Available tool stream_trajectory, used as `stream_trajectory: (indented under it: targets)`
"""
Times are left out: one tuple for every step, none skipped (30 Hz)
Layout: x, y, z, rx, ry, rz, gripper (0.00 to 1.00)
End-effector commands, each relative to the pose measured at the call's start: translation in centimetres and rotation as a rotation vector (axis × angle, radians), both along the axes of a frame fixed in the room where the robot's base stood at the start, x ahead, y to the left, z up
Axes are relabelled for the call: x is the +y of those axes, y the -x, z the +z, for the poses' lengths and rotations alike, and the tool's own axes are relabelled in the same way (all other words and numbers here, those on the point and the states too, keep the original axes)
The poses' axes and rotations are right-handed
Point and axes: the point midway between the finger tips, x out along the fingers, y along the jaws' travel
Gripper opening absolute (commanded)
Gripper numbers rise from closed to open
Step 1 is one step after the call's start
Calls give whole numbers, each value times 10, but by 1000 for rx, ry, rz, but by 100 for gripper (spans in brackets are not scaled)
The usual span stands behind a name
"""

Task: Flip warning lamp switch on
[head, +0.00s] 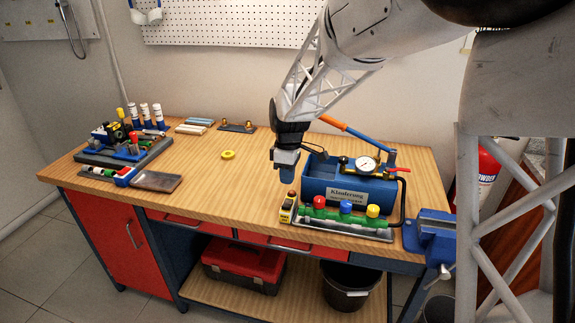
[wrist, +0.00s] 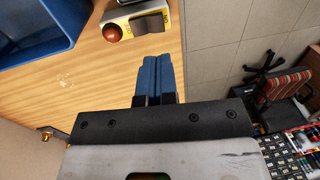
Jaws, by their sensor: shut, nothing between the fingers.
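The warning lamp is a small yellow and white box with a red dome (head: 290,207) near the front edge of the bench, left of the valve row. In the wrist view the lamp box (wrist: 133,19) lies just beyond my fingertips, its reddish-brown dome (wrist: 112,32) to the left. A dark rocker switch (wrist: 150,22) shows on the box; I cannot tell its position. My gripper (head: 287,174) is shut and empty, pointing down above the bench behind the lamp. Its blue fingers also show together in the wrist view (wrist: 158,75), apart from the box.
A blue test pump tank (head: 345,191) with a gauge stands right of my gripper. A blue vise (head: 430,236) sits at the right corner. A yellow ring (head: 228,155) lies left; bench around it is clear.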

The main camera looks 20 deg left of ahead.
Motion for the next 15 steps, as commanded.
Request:
stream_trajectory:
  targets:
    - [0,1,-9,2,1,0,0]
    - [0,2,-13,1,1,0,0]
    - [0,2,-19,1,0,0,0]
    - [0,3,-23,2,1,0,0]
    - [0,4,-28,2,1,0,0]
    - [0,4,-35,2,1,0,0]
    - [0,5,-39,2,1,0,0]
    - [0,6,-43,2,1,0,0]
    - [0,6,-48,1,1,0,0]
    - [0,6,-52,0,0,0,0]
    - [0,7,-55,0,0,0,0]
    - [0,8,-60,0,0,0,0]
    - [0,8,-63,0,0,0,0]
    - [0,8,-66,0,0,0,0]
    - [0,9,-69,0,0,0,0]
